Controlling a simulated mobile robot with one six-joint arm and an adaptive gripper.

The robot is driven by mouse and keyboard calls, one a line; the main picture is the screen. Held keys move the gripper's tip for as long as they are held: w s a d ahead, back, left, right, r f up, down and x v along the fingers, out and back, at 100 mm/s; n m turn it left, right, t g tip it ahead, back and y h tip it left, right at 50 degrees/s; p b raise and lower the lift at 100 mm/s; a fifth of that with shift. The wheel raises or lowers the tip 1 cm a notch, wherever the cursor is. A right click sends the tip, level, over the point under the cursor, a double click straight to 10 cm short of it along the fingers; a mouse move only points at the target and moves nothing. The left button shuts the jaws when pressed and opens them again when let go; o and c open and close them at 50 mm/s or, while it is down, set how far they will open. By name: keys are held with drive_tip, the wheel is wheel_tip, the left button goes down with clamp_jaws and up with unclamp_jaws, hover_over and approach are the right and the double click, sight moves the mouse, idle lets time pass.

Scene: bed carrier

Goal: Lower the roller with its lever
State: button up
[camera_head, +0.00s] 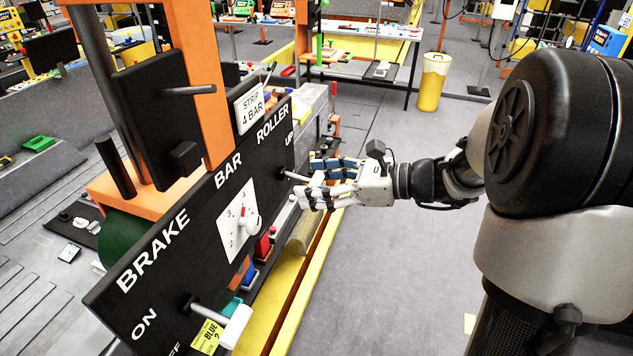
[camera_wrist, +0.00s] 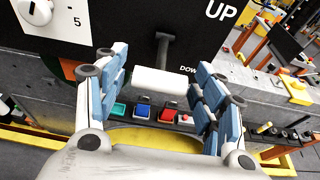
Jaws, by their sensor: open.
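The roller lever is a dark stem with a white grip (camera_wrist: 158,80) on the black panel (camera_wrist: 130,20). In the wrist view its grip lies between my fingers, with "UP" above and part of the "DOWN" label behind it. My gripper (camera_wrist: 163,66) is open, one finger to each side of the grip, and does not look closed on it. In the head view my gripper (camera_head: 322,180) is at the panel's right end, below "ROLLER"; its fingers hide most of the lever. I cannot tell the lever's exact setting or make out the roller itself.
The panel also carries a brake lever with a white grip (camera_head: 236,326) and a white bar dial (camera_head: 238,218). Coloured buttons (camera_wrist: 143,109) sit below the panel, close under my fingers. A yellow rail (camera_head: 308,287) runs alongside. The grey floor (camera_head: 400,275) to the right is clear.

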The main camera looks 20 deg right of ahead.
drive_tip(key=v, duration=1.1)
drive_tip(key=shift+s+d, duration=0.25)
drive_tip(key=shift+d, duration=0.05)
drive_tip(key=shift+r, duration=0.1)
